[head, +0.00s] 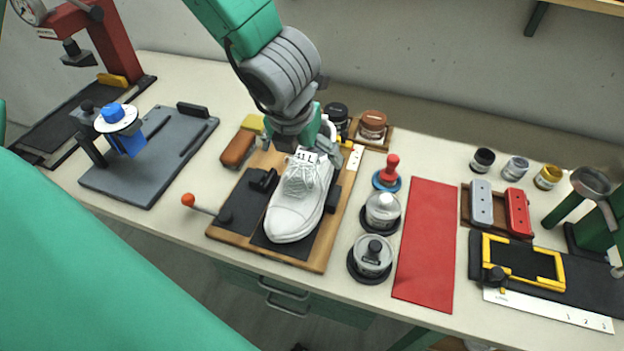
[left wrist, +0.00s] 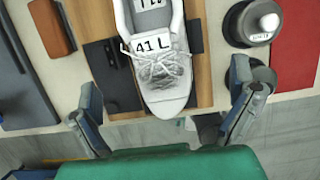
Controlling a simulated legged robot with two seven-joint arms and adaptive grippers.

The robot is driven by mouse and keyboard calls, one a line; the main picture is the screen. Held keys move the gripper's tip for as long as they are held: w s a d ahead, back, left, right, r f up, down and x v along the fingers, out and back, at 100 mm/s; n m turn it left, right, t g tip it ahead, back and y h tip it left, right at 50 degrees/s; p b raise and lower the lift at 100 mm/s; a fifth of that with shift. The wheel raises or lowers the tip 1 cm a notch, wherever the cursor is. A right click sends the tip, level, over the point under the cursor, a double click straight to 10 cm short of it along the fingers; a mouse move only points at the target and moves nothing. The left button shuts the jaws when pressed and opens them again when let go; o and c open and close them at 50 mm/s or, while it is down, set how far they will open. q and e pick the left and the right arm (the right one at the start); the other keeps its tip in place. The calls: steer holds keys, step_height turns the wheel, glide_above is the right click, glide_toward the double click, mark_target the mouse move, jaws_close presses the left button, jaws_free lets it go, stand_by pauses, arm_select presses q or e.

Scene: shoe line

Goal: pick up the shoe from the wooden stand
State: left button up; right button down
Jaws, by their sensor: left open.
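A white lace-up shoe (head: 293,212) with a "41 L" tag on its tongue sits on the wooden stand (head: 345,205), toe toward the front edge of the table. My left gripper (head: 302,138) is over the heel end of the shoe and hides part of its collar. In the left wrist view the shoe (left wrist: 165,90) lies between the two spread fingers of the left gripper (left wrist: 163,82), and the stand (left wrist: 206,75) shows beneath it. The fingers are open, with nothing visibly held. Whether they touch the shoe cannot be told. My right gripper is not in view.
A red-knobbed lever (head: 188,200) juts from the stand's left side. A brown block (head: 238,148) lies left of the heel.

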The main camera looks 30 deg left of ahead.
mark_target(304, 163)
arm_select(q)
steer(key=x, duration=0.3)
steer(key=shift+w+f, duration=0.1)
steer(key=shift+w, duration=0.1)
steer(key=shift+w+a+f, duration=0.15)
steer(key=shift+a+f, duration=0.2)
steer(key=shift+f, duration=0.15)
steer(key=x, duration=0.4)
steer(key=shift+a+f, duration=0.35)
steer(key=shift+a, duration=0.05)
steer(key=shift+w+d+f, duration=0.1)
steer(key=shift+d+f, duration=0.05)
steer(key=shift+f, duration=0.05)
steer(key=shift+d, duration=0.35)
steer(key=shift+r, duration=0.1)
steer(key=shift+c, duration=1.3)
steer(key=shift+d, duration=0.1)
steer(key=c, duration=0.6)
steer(key=shift+s, duration=0.2)
steer(key=c, duration=0.5)
steer(key=shift+a, duration=0.4)
